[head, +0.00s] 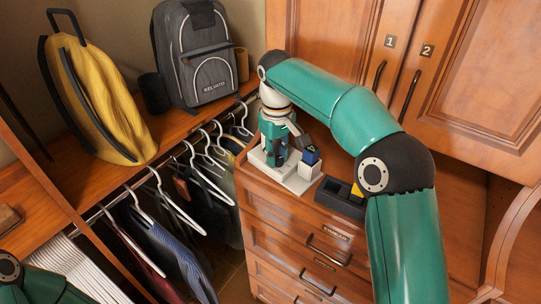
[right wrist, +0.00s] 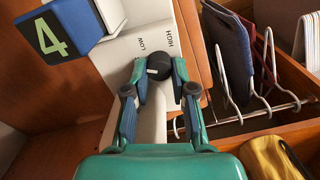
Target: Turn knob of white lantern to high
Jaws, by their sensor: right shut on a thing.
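A round black knob (right wrist: 159,63) sits just below these labels. The two fingers of my right gripper (right wrist: 160,78) are closed on the knob from both sides. A small pale mark shows on the knob's near side; I cannot tell which setting it points to. The knob is hidden in the head view. My left gripper is not in view.
Hanging clothes (head: 170,235) are to the left. A grey backpack (head: 193,52) and yellow bag (head: 98,97) stand on the shelf.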

